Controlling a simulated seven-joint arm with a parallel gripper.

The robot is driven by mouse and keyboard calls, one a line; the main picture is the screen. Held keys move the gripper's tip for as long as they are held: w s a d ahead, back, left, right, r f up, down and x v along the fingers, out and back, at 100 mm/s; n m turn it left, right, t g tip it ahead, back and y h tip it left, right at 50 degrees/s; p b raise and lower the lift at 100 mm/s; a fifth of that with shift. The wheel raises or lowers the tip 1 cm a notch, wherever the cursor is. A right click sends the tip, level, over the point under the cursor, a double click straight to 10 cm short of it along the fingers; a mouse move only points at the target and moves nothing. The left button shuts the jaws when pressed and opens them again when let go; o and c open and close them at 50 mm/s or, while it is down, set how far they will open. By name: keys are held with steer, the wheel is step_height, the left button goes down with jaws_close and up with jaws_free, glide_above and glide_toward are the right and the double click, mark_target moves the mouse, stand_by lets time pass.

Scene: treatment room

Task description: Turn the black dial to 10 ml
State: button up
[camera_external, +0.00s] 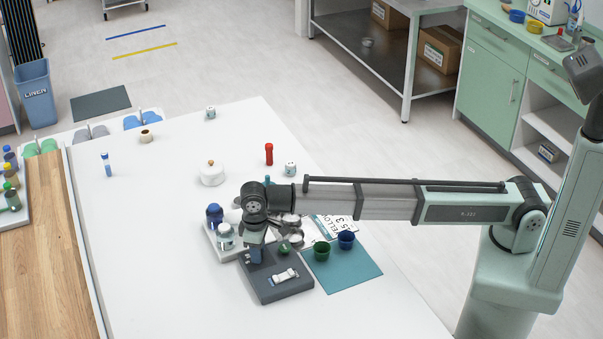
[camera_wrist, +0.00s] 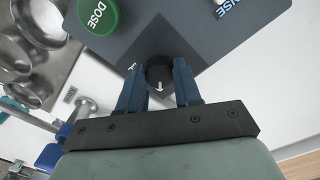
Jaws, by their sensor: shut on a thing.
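The dark grey dosing box (camera_external: 284,290) lies on the white table in the external view, and its panel (camera_wrist: 215,45) fills the upper part of the wrist view. My gripper (camera_wrist: 159,85) is shut on the dial, one blue finger on each side. In the external view my gripper (camera_external: 256,254) is over the box's back left part and hides the dial. The dial's scale numbers cannot be read.
The green DOSE button (camera_wrist: 97,16) is close to my left finger. A white rocker marked with blue letters (camera_external: 286,276) is on the box.

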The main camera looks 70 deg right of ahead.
steer(key=o, duration=1)
steer(key=shift+o, duration=0.2)
steer(key=shift+r, duration=0.15)
step_height(320, 180, up, 14)
steer(key=shift+a+f, duration=0.15)
steer(key=shift+f, duration=0.05)
